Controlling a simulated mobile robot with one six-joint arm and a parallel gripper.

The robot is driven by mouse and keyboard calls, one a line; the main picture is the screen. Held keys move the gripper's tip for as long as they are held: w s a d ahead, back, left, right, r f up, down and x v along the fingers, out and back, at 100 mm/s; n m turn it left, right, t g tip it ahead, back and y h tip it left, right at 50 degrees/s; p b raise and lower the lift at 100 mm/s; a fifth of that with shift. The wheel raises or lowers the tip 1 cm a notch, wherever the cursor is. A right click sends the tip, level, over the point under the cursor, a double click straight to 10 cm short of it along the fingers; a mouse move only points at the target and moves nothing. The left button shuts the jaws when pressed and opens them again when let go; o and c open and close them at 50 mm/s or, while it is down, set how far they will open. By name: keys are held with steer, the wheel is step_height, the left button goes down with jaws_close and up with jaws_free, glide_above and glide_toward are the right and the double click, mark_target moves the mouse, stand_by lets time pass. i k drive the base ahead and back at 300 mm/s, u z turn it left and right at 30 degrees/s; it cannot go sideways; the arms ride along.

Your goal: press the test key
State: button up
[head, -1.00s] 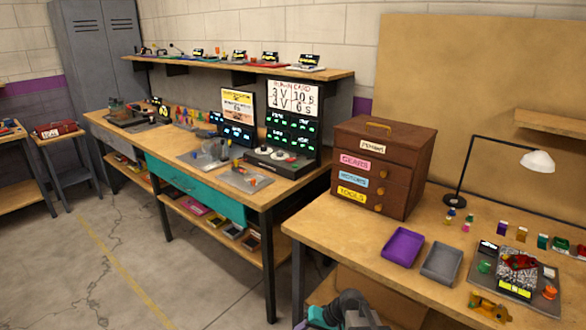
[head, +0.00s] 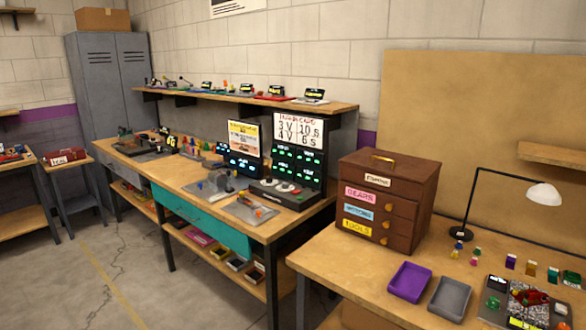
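No key marked as the test key can be made out at this size. My gripper is not in view.
A grey plate (head: 250,209) with small parts lies left of the control box. The right bench holds a brown drawer cabinet (head: 428,209), purple tray (head: 409,283), grey tray (head: 449,299) and lamp (head: 544,195). Open floor (head: 85,275) lies front left.

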mark_target(559, 308)
steer(key=z, duration=4.45)
steer(key=i, duration=0.1)
steer(key=u, duration=3.1)
